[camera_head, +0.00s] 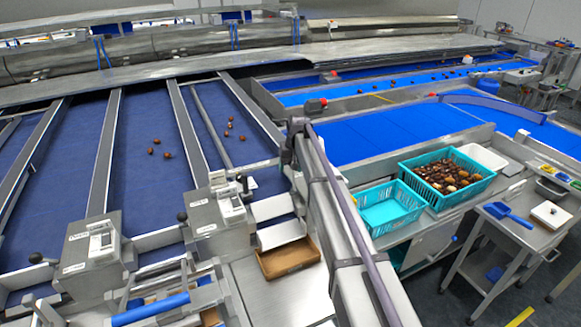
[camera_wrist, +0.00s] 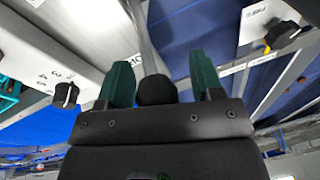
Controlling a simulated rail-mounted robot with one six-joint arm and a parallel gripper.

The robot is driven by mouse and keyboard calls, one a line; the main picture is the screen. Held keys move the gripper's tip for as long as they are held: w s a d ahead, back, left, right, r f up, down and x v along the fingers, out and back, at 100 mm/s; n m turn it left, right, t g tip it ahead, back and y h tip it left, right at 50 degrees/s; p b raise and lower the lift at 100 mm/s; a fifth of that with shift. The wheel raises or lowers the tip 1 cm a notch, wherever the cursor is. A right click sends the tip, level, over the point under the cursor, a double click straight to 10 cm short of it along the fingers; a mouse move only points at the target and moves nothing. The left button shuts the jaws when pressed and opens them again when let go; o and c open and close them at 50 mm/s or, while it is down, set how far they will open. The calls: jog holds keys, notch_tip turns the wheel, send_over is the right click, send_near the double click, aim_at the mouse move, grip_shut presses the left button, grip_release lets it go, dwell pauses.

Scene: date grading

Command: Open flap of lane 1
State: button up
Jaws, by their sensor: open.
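In the wrist view my gripper (camera_wrist: 162,82) is open, with its two dark green fingers apart. A round black knob (camera_wrist: 156,91) on a metal rod (camera_wrist: 146,45) shows between the fingers; I cannot tell whether they touch it. In the head view, black lever knobs stand by the lane ends, at the right lane (camera_head: 243,180), the middle lane (camera_head: 182,216) and the left (camera_head: 35,258). Lane numbers are not readable there, so I cannot tell which is lane 1. My gripper is not clearly visible in the head view.
Grey control boxes (camera_head: 92,247) stand at the lane ends. Brown dates lie on the middle blue lane (camera_head: 135,190) and right lane. A brown tray (camera_head: 289,258) sits below the right lane.

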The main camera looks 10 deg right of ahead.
jog(key=shift+r, duration=0.1)
